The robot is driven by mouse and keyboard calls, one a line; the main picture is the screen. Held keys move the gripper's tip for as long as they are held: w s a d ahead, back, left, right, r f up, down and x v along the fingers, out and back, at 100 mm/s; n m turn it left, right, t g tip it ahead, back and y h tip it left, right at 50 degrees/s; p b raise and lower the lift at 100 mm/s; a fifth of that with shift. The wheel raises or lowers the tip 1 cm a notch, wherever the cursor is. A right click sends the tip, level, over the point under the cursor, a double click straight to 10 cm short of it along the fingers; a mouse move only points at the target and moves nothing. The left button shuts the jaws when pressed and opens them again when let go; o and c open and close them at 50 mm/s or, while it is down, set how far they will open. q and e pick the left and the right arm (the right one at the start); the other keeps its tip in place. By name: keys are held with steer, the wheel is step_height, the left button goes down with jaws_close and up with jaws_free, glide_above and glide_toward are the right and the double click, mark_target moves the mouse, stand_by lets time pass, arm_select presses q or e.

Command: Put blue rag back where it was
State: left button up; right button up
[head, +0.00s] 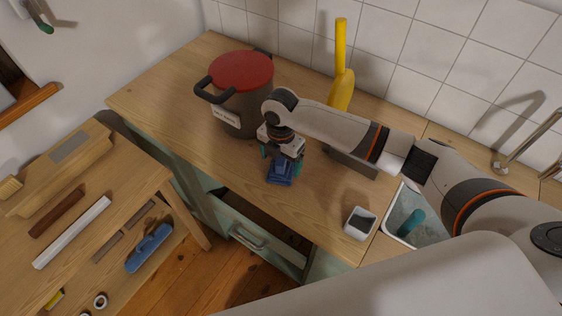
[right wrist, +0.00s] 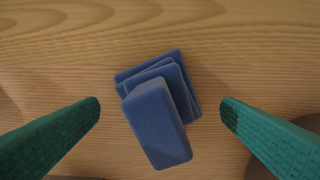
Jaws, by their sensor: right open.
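The blue rag (head: 280,173) lies folded on the wooden counter (head: 200,103), in front of the pot. In the right wrist view the blue rag (right wrist: 158,115) shows as stacked, slightly turned layers between and beyond the fingers. My right gripper (head: 283,160) points down right over the rag. Its green fingers also show in the right wrist view (right wrist: 160,108), wide apart on either side of the rag and not touching it. My left gripper is not in view.
A dark pot with a red lid (head: 242,72) stands just behind my right gripper. A yellow bottle-like object (head: 341,88) stands near the tiled wall. A small white container (head: 360,223) and a sink (head: 412,222) are at the right. Below is an open drawer (head: 262,235); a wooden bench (head: 95,215) stands left.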

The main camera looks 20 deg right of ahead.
mark_target(281, 158)
step_height(281, 158, up, 11)
steer(key=shift+f+b, duration=0.15)
steer(key=shift+b, duration=0.5)
